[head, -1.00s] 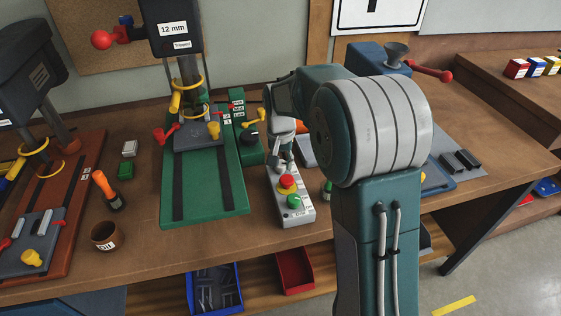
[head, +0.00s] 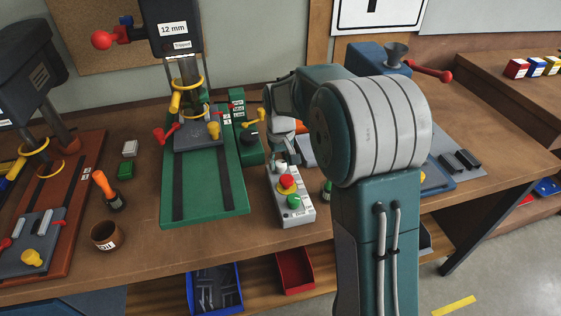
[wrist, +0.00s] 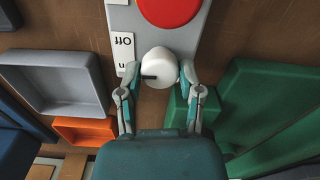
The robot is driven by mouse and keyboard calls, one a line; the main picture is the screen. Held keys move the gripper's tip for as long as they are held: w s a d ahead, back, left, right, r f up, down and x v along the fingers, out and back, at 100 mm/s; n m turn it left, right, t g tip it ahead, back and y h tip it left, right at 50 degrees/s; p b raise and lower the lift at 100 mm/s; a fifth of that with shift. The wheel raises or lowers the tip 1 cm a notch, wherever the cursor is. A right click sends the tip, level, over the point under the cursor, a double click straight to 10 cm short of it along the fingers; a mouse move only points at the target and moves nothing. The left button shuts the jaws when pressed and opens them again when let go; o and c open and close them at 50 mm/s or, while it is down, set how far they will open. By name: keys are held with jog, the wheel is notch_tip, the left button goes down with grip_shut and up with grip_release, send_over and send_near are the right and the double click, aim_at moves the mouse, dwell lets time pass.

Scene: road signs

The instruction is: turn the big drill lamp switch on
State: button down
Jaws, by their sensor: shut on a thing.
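The switch is a white round knob (wrist: 158,68) with a black mark, on the far end of a grey control box (head: 291,208). My gripper (wrist: 160,82) has a finger on each side of the knob and is shut on it. In the wrist view the black mark points left, towards a partly hidden label below the "Off" label (wrist: 123,45). In the head view my gripper (head: 281,163) is at the box's far end and hides most of the knob. The big green drill (head: 205,185) stands left of the box, with signs "12 mm" and "Tripped".
The box also carries a red button (head: 287,181) and a green one (head: 294,201). A smaller green unit (head: 245,140) with a yellow lever stands close behind.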

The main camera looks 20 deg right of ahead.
aim_at(280, 162)
jog(key=n, duration=0.5)
jog(key=shift+s+f+n, duration=0.1)
jog(key=shift+f+n, duration=0.05)
jog(key=shift+n, duration=0.25)
dwell(0.3)
jog(key=shift+c, duration=1.3)
grip_release()
jog(key=shift+r, duration=0.2)
notch_tip(280, 162, up, 12)
jog(key=shift+f, duration=0.15)
